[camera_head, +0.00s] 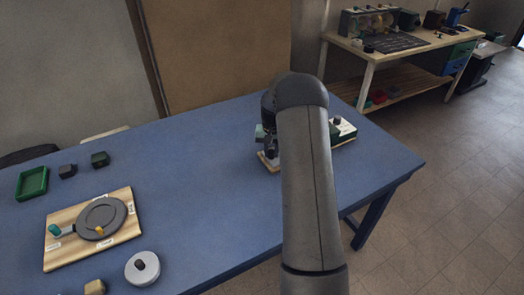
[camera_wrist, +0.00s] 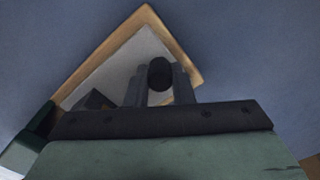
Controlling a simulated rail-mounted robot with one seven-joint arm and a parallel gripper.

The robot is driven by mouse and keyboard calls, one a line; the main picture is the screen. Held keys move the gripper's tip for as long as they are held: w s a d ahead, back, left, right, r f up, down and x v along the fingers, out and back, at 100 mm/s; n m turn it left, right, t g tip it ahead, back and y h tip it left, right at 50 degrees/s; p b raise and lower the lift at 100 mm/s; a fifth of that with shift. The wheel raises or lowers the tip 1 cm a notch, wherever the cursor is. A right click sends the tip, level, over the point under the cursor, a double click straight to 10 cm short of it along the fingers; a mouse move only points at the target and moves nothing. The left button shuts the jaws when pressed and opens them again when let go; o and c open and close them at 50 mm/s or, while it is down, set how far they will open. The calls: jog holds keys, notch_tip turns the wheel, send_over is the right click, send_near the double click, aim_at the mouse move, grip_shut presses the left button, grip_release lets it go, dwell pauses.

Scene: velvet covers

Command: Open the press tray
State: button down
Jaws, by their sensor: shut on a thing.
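The press tray (camera_wrist: 127,62) appears in the wrist view as a pale flat panel within a wooden edge, with a dark round knob (camera_wrist: 160,72) at its near right. My gripper (camera_wrist: 160,86) has its two grey fingers on either side of the knob and is shut on it. In the head view my gripper (camera_head: 269,154) is low over a wooden base (camera_head: 266,163) at the back right of the blue table. My arm hides most of the tray there. A dark green part with a knob (camera_head: 343,128) shows right of my arm.
The blue table (camera_head: 190,165) is clear left of my gripper. A wooden board with a grey ring (camera_head: 60,252), a round grey piece (camera_head: 142,268), a green tray (camera_head: 31,183) and small dark blocks (camera_head: 99,159) lie farther left. A cluttered workbench (camera_head: 420,45) stands behind.

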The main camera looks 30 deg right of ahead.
jog(key=shift+a, duration=0.2)
jog(key=shift+d, duration=0.1)
jog(key=c, duration=1.3)
grip_release()
jog(key=shift+o, duration=0.2)
notch_tip(320, 180, up, 18)
jog(key=b, duration=0.1)
jog(key=shift+f, duration=0.25)
